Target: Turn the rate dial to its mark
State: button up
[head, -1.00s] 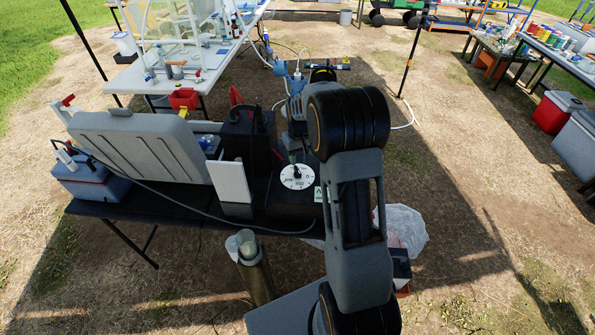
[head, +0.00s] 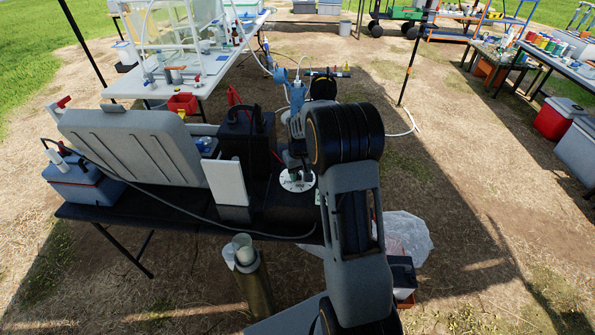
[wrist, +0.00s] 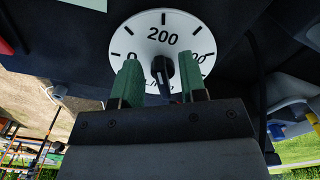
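The rate dial is a white disc (wrist: 165,35) with black ticks and the number 200, seen in the wrist view. A dark pointer knob (wrist: 187,68) stands at the dial's middle. My gripper (wrist: 160,78) has two green fingers spread apart over the dial, one on each side of the picture's middle. The knob shows close beside the right finger; I cannot tell whether they touch. The mark is not clear to see, and the fingers hide the lower dial.
A grey open case lid (head: 130,145), a black box (head: 247,142) and a white panel (head: 226,182) stand left of the dial. A hose crosses the table's front. A metal cylinder (head: 254,280) stands in front of the table, and a clear plastic bag (head: 408,236) lies at right.

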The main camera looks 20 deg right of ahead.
grip_shut()
jog(key=m, duration=0.4)
jog(key=shift+w+a+m, duration=0.1)
jog(key=shift+a+m, duration=0.2)
jog(key=shift+a, duration=0.05)
jog(key=shift+a+m, duration=0.1)
jog(key=shift+m, duration=0.5)
jog(key=shift+w, duration=0.1)
jog(key=m, duration=0.3)
jog(key=shift+w+a+m, duration=0.15)
jog(key=shift+a+m, duration=0.05)
jog(key=shift+m, duration=0.1)
jog(key=shift+o, duration=0.5)
grip_release()
notch_tip(320, 180, up, 14)
